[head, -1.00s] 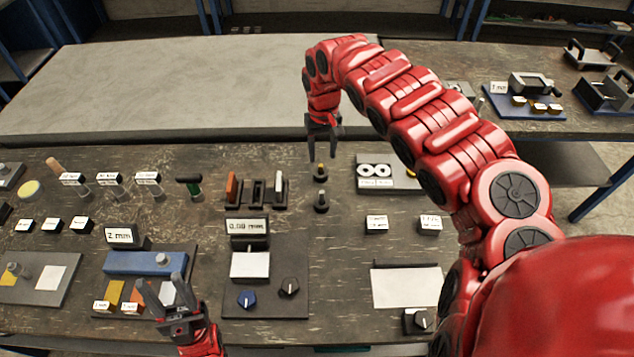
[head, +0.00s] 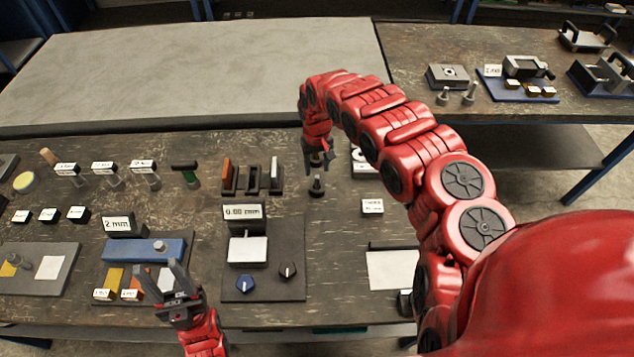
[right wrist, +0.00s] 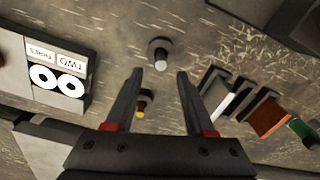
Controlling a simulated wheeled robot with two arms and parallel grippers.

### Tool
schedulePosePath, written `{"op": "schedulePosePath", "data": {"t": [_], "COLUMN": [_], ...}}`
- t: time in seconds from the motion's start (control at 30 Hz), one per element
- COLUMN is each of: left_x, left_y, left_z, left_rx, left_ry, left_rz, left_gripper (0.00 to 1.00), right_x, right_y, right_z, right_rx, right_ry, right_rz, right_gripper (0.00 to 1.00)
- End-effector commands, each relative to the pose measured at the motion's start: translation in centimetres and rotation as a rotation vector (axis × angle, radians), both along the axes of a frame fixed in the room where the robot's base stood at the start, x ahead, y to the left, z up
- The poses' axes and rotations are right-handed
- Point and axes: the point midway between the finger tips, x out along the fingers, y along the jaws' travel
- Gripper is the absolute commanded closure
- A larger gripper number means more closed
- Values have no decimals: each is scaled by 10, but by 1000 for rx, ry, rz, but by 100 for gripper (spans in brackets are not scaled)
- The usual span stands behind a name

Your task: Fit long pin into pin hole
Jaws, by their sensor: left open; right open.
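My right gripper (head: 317,160) is open, pointing down over two short upright pieces in dark round bases. In the right wrist view its fingers (right wrist: 158,82) have nothing between their tips. The pale-tipped pin (right wrist: 161,58) stands just beyond the fingertips; it also shows in the head view (head: 317,186). The yellow-tipped pin (right wrist: 143,104) appears between the fingers, lower in that view; the gripper mostly hides it in the head view. I cannot tell which is the long pin. A plate with two white rings (right wrist: 58,82) lies to the left in the wrist view. My left gripper (head: 170,276) is open and empty.
Upright slotted holders (head: 253,178) stand left of the pins. A 0.00 mm display (head: 244,213) with knobs is nearer. On the back-right bench are a holed block (head: 448,74) and two grey pins (head: 469,94). The grey slab (head: 200,65) behind is clear.

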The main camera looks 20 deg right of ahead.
Motion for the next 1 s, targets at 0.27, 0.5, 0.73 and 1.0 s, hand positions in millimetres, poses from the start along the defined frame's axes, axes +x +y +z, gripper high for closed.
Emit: {"op": "schedulePosePath", "data": {"t": [0.27,0.5,0.73,1.0], "left_x": [0,0,0,0], "left_y": [0,0,0,0], "left_z": [21,21,21,21], "left_rx": [0,0,0,0], "left_ry": [0,0,0,0], "left_rz": [0,0,0,0], "left_gripper": [50,50,50,50], "right_x": [-7,-5,-5,-5], "right_y": [3,2,1,1], "right_z": [-28,-47,-50,-50], "right_rx": [4,1,-1,-1], "right_ry": [5,1,2,2], "right_rz": [0,2,0,0], "right_gripper": [46,46,46,80]}}
